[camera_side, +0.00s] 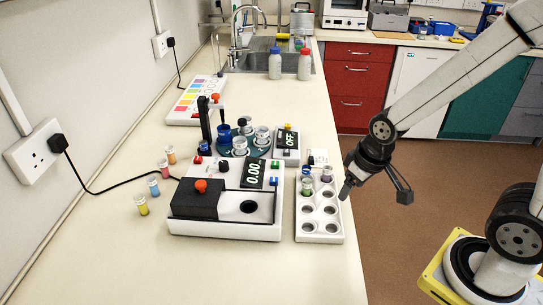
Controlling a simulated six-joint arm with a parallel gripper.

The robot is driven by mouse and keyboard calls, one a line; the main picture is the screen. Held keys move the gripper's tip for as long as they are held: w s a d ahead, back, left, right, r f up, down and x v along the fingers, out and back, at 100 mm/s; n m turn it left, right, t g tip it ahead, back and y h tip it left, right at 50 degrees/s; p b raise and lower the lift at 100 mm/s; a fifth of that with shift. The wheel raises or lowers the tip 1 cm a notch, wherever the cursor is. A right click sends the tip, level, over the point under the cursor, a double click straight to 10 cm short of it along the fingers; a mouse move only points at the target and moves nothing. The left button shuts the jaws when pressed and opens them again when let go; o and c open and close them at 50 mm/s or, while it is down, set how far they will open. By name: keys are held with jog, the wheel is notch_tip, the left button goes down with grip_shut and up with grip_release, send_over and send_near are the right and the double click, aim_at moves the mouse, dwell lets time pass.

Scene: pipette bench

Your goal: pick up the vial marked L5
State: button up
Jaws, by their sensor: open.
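No L5 mark is legible on any vial, so I cannot tell which one it is. A white rack (310,238) at the bench's right edge holds a green vial (307,186) and a purple vial (327,174) towards its back; its front holes look empty. Loose on the bench at left stand an orange vial (171,156), a pink vial (164,168), a blue vial (154,187) and a yellow vial (142,206). My gripper (350,183) is open, just right of the rack, pointing down-left. No vial shows in it; its fingers are small and dark.
A white instrument reading 0.00 (262,222) stands directly left of the rack. Behind it are a round holder with several containers (240,148) and a small OFF display unit (287,145). A black cable (110,186) runs along the left. The front bench (200,275) is clear.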

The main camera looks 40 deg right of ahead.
jog(key=m+g, duration=0.2)
jog(key=m, duration=0.4)
send_near(328, 169)
jog(key=shift+s+a+f, duration=0.4)
jog(key=shift+a+f, duration=0.35)
jog(key=shift+g, duration=0.3)
jog(key=shift+w+d+f, duration=0.1)
jog(key=shift+w+f, duration=0.05)
jog(key=shift+f, duration=1.15)
jog(key=shift+w+d+f, duration=0.1)
jog(key=shift+d+f, duration=0.05)
jog(key=shift+f, duration=1.2)
jog(key=shift+w+d+f, duration=0.1)
jog(key=shift+w+f, duration=0.05)
jog(key=shift+f, duration=1.15)
jog(key=shift+c, duration=0.2)
grip_shut()
